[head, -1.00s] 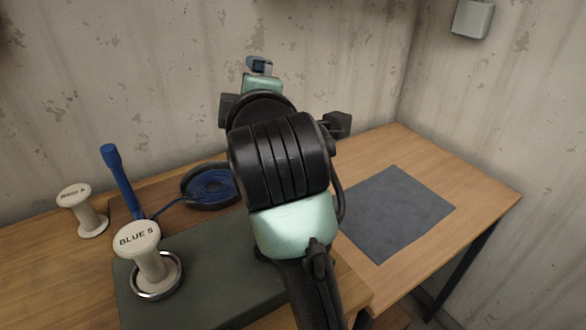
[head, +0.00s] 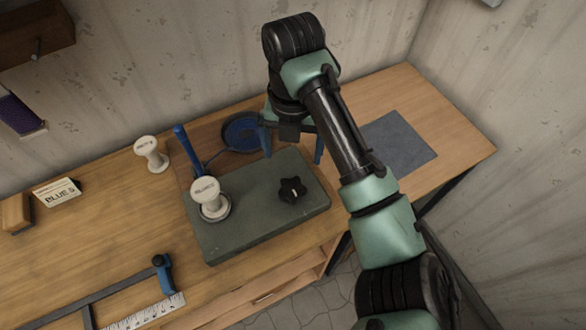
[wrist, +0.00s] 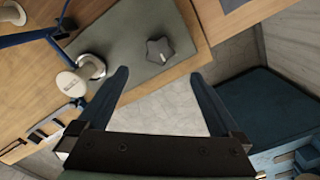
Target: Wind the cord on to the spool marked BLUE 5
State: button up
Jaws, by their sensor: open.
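The white spool marked BLUE 5 (head: 206,190) stands upright in a metal ring on a grey-green block (head: 240,232). It also shows at left in the wrist view (wrist: 70,84). Blue cord (head: 241,130) lies coiled in a dark round dish behind the block. A blue upright post (head: 186,148) stands between dish and spool; I cannot tell whether cord reaches the spool. A black star knob (head: 292,191) sits on the block's right part. My gripper (head: 292,150) is open and empty, behind the knob and right of the spool, its fingers pointing down.
A second white spool (head: 152,153) stands at back left, its label unreadable. A card reading BLUE 5 (head: 57,193) and a tan block (head: 16,213) lie at far left. A blue-handled frame tool (head: 162,270) and a ruler (head: 148,313) lie in front. A grey mat (head: 398,142) lies clear at right.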

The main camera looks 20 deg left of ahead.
aim_at(293, 187)
notch_tip(293, 187, down, 13)
jog(key=p, duration=0.2)
jog(key=shift+p, duration=0.3)
jog(key=c, duration=1.2)
jog(key=shift+c, duration=0.2)
jog(key=shift+r, duration=0.1)
